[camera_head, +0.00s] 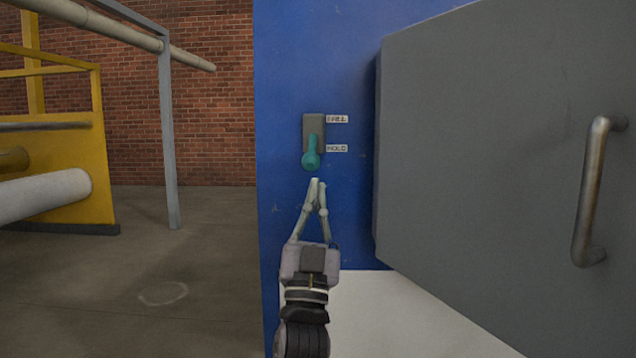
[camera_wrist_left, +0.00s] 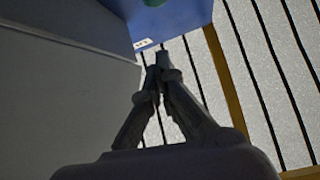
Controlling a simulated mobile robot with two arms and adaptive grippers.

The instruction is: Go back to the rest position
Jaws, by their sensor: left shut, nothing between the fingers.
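My left gripper (camera_head: 318,183) is shut and empty, pointing up in front of the blue panel (camera_head: 345,215). Its fingertips are just below a teal lever (camera_head: 311,158) on a grey plate, and a small gap shows between them. The lever knob points down, beside the lower of two small labels (camera_head: 337,148). My right gripper is not in view.
A grey door (camera_head: 480,150) with a metal handle (camera_head: 590,190) stands close on the right. At left are a yellow frame (camera_head: 85,170) with a white roller (camera_head: 45,195) and a grey post (camera_head: 167,130). The floor (camera_head: 190,260) between is open.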

